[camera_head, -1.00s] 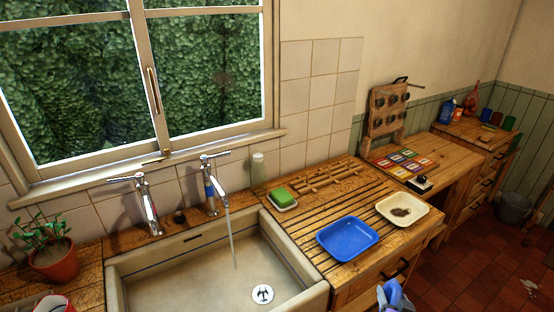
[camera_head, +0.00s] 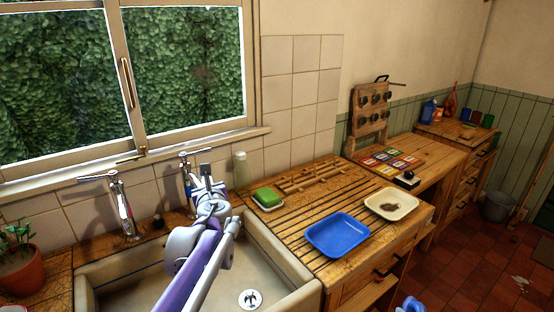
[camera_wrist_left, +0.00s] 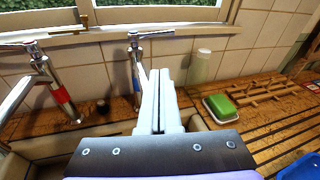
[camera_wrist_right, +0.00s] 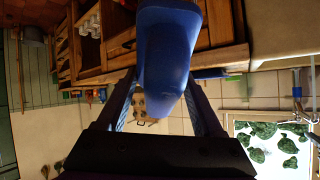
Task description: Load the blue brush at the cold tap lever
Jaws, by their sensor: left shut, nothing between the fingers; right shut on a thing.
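The cold tap (camera_head: 187,178) has a blue band and a metal lever (camera_head: 194,153) on top. It also shows in the left wrist view (camera_wrist_left: 138,72), with its lever (camera_wrist_left: 152,34) pointing right. My left gripper (camera_head: 205,170) is shut and empty, with its tips close in front of the cold tap; I cannot tell whether they touch it. It fills the middle of the left wrist view (camera_wrist_left: 160,75). My right gripper (camera_wrist_right: 160,82) is shut on a smooth blue thing, which looks like the blue brush (camera_wrist_right: 168,45); no bristles show. Part of the blue brush shows low in the head view (camera_head: 410,303).
The red-banded tap (camera_head: 124,207) stands left of the cold tap, above the sink (camera_head: 285,250). The slatted board right of it bears a green block (camera_head: 265,196), a blue tray (camera_head: 338,234) and a cream dish (camera_head: 392,203). A potted plant (camera_head: 20,268) stands left.

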